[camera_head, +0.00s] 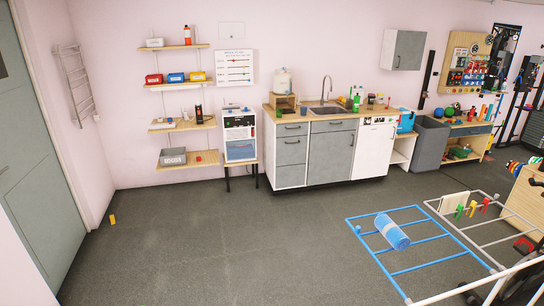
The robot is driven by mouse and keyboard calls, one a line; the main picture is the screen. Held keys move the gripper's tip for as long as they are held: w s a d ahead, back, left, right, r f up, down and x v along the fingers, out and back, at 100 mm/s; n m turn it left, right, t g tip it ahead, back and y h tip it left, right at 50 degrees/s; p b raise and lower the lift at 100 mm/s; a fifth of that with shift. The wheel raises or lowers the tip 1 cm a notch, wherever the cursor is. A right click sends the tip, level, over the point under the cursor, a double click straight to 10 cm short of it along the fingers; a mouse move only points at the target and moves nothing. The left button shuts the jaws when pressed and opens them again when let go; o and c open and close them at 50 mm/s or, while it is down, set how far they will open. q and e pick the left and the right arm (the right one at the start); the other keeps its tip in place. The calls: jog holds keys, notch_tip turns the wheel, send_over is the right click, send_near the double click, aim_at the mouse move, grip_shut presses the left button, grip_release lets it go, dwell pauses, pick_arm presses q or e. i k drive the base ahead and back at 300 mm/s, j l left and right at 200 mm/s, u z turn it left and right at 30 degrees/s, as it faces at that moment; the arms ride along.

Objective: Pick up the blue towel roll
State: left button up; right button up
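The blue towel roll (392,231) lies on its side at the lower right of the head view. It rests at a blue ladder-like frame (432,239) that appears to lie on the floor. A light band shows around the roll's middle. Neither of my grippers shows in the view, and nothing is seen touching the roll.
Open grey floor (230,235) fills the middle and lower left. A kitchen counter (335,125) with a sink stands along the back wall. A white ladder-like frame (470,215) lies right of the blue one. A small yellow object (112,219) stands near the door.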

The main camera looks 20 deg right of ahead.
aim_at(393, 235)
jog(key=i+l+z, duration=0.1)
jog(key=i+z, duration=0.3)
jog(key=i+j+z, duration=0.1)
jog(key=i+z, duration=0.3)
jog(key=i+j+z, duration=0.2)
jog(key=i+z, duration=0.2)
jog(key=i+j+z, duration=0.45)
jog(key=i+l, duration=0.05)
jog(key=l, duration=0.05)
